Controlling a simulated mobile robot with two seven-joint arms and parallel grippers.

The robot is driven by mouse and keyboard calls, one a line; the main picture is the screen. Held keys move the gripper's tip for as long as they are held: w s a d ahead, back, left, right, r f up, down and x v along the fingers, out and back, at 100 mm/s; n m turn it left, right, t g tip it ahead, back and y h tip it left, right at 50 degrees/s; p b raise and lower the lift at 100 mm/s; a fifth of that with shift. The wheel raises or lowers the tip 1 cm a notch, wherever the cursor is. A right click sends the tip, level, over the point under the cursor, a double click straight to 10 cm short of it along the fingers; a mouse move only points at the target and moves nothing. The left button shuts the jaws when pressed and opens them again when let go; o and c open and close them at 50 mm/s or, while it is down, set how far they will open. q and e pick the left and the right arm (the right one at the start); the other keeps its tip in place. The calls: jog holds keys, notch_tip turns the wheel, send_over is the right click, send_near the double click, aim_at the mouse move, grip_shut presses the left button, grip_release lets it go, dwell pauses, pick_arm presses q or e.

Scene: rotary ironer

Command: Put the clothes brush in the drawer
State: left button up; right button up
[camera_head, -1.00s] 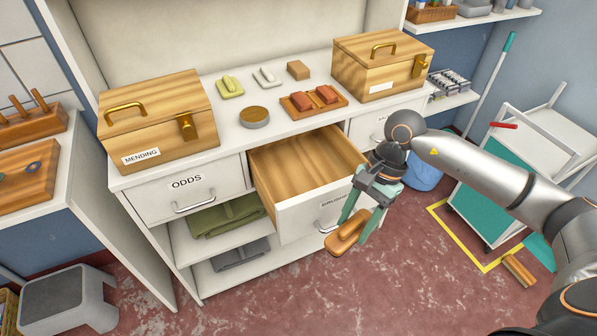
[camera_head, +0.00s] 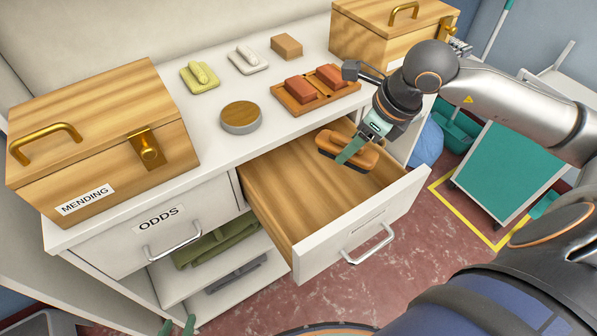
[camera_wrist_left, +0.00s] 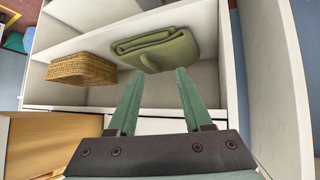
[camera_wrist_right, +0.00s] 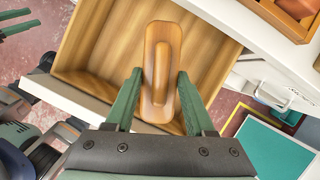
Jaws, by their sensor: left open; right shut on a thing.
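The clothes brush (camera_head: 330,146), a brown wooden body with dark bristles underneath, is held by my right gripper (camera_head: 358,146) over the open drawer. The right wrist view shows the brush (camera_wrist_right: 160,72) between the fingers of the right gripper (camera_wrist_right: 158,82), handle side toward the camera. The drawer (camera_head: 265,200) is pulled out and its visible wooden floor is bare; whether the bristles touch it I cannot tell. My left gripper (camera_head: 177,326) is low at the bottom edge of the head view. In the left wrist view it (camera_wrist_left: 154,80) is open and empty, facing the shelves.
The MENDING box (camera_head: 100,140) and a second wooden box (camera_head: 385,45) stand on the countertop. A closed ODDS drawer (camera_head: 160,225) is left of the open one.

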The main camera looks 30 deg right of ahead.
notch_tip(320, 180, down, 14)
jog(key=shift+s+f+b, duration=0.1)
jog(key=shift+b, duration=0.8)
jog(key=w, duration=0.1)
jog(key=w+a, duration=0.2)
jog(key=w, duration=0.1)
jog(key=shift+r, duration=0.25)
jog(key=w, duration=0.1)
jog(key=w+a, duration=0.2)
jog(key=shift+w+p, duration=0.3)
jog(key=shift+p, duration=0.05)
jog(key=shift+s+d+f, duration=0.15)
jog(key=shift+f, duration=0.45)
jog(key=shift+f, duration=0.15)
jog(key=o, duration=1.3)
